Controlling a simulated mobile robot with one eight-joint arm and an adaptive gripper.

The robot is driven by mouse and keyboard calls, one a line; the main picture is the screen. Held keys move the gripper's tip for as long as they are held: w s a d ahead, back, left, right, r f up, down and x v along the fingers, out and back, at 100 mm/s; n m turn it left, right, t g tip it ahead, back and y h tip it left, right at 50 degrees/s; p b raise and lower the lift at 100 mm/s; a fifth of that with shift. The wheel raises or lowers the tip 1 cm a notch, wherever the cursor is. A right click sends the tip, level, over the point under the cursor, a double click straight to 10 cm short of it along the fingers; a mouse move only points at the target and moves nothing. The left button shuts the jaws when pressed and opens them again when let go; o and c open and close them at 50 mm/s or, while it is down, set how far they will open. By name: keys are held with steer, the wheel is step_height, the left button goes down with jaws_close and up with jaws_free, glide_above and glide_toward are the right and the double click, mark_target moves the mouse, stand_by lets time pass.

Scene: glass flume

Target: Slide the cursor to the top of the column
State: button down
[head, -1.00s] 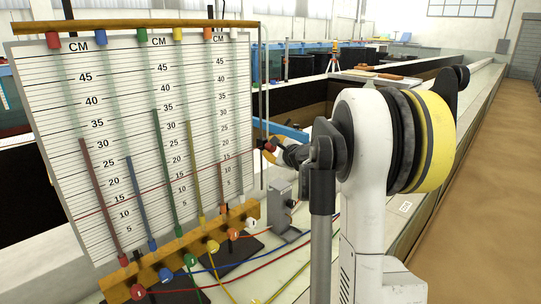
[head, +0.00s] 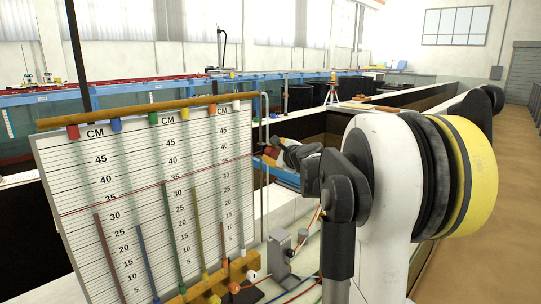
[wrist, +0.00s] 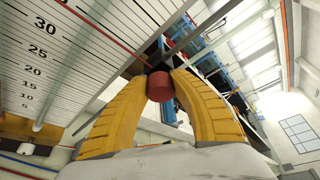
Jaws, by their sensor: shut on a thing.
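The cursor's thin red line (head: 171,180) crosses the white scale board (head: 75,180) in the head view, near the 35 cm marks. It is below the board's top edge. The cursor's red knob shows in the wrist view (wrist: 160,87), between the two yellow fingers of my gripper (wrist: 160,78). My gripper is shut on this knob. In the head view my gripper (head: 268,154) is at the board's right edge, small and partly hidden by my arm. The red line also shows in the wrist view (wrist: 125,50), running toward the knob.
A wooden bar (head: 140,110) with coloured caps runs along the board's top. Coloured tubes stand in front of the board, above a lower wooden bar (head: 205,285). A metal post (head: 262,180) stands close to the board's right edge. A blue-framed flume (head: 40,100) lies behind.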

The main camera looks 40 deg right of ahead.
steer(key=c, duration=1.1)
jaws_free()
steer(key=shift+o, duration=0.2)
steer(key=v, duration=1.2)
steer(key=shift+d, duration=0.1)
